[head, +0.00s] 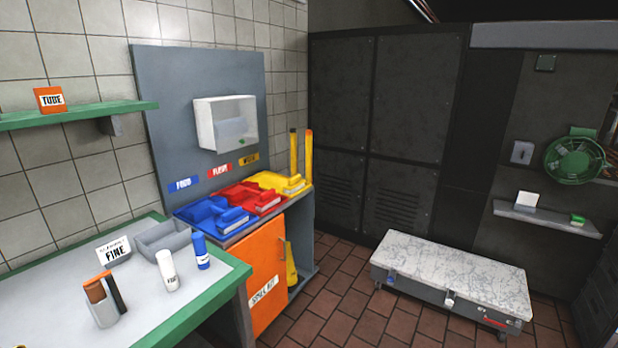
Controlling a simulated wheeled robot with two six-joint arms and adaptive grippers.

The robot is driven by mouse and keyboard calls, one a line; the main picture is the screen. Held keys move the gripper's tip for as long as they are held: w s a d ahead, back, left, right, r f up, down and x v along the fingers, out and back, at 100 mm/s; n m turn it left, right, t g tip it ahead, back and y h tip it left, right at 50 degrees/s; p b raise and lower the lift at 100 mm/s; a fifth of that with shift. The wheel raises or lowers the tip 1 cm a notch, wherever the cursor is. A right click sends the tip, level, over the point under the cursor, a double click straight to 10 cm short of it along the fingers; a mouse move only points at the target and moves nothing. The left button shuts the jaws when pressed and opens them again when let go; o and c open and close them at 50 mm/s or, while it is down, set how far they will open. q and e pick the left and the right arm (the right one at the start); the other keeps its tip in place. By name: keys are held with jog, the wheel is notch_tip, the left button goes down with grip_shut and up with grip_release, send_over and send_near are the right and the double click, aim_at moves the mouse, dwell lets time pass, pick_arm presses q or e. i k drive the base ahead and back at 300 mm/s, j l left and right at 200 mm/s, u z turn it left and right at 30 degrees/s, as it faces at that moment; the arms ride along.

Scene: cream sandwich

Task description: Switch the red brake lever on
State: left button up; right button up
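A low grey wheeled cart (408,276) with a white marbled top stands on the floor at the right. A small red lever (495,321) sits low on its front side, near the right corner. It is too small to tell which position it is in. A small white fitting (449,298) is on the middle of the same side. Neither of my grippers is in view.
A green-edged table (200,300) at the left holds bottles and a grey tray. Beside it is a cabinet (265,270) with an orange door and coloured dustpans on top. Brown floor tiles (340,300) are clear between cabinet and cart. A wall shelf (550,224) is at the right.

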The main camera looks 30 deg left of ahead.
aim_at(485, 318)
jog(key=i+l, duration=0.4)
jog(key=i, duration=0.2)
jog(key=i+l, duration=0.4)
jog(key=i, duration=0.15)
jog(key=i+l, duration=0.4)
jog(key=i, duration=0.2)
jog(key=i+l, duration=0.4)
jog(key=i, duration=0.2)
